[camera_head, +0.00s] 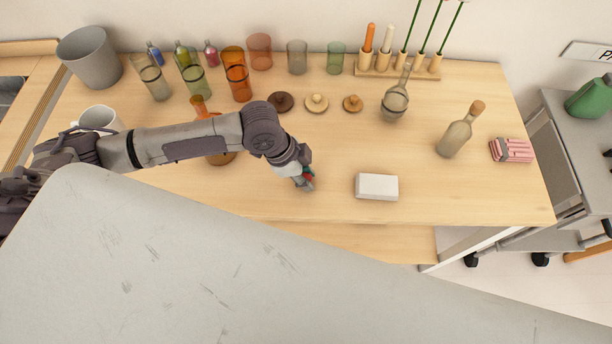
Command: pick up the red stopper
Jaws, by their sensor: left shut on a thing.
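A small red stopper (308,176) shows at the tip of my left gripper (306,181), low over the front part of the wooden table (350,135). My left gripper is shut on the stopper, and its fingers hide much of it. I cannot tell whether the stopper touches the table. My right gripper is not in view.
A white box (377,187) lies to the right of my left gripper. Round wooden lids, including a pale one (317,103), lie behind it. The front right tabletop is clear.

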